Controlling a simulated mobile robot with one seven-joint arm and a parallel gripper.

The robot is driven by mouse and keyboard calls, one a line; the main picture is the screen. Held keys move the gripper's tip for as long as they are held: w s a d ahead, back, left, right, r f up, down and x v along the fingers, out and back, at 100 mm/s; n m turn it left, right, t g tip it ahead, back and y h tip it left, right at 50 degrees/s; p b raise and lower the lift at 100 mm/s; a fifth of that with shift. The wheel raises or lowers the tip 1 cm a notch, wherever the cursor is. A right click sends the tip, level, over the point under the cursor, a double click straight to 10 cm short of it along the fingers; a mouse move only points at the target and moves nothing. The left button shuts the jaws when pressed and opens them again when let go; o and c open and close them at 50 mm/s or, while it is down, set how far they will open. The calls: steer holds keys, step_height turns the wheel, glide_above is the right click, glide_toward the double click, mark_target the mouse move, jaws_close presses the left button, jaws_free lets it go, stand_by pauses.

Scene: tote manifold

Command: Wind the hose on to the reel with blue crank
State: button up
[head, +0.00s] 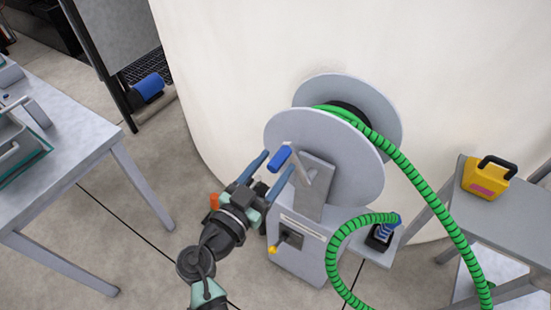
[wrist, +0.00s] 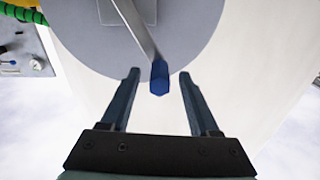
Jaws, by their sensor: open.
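The grey reel (head: 317,150) stands on a grey box-shaped base (head: 296,262) in the middle of the head view. A green ribbed hose (head: 426,188) lies partly on its drum and hangs off to the right, with a loop in front. The crank has a grey arm and a blue handle (head: 280,158). My gripper (head: 273,168) is open at the crank. In the wrist view the blue handle (wrist: 159,78) lies between the fingertips, with space on both sides and no visible contact.
A yellow box (head: 485,177) with a black handle sits on a grey table at right. A small yellow-tipped lever (head: 273,249) is on the reel base. A grey table (head: 75,140) stands at left. A large pale curved wall (head: 230,60) is behind the reel.

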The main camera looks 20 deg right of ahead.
steer(key=shift+w+d, duration=0.35)
steer(key=shift+d, duration=0.15)
jaws_close()
stand_by(1.2)
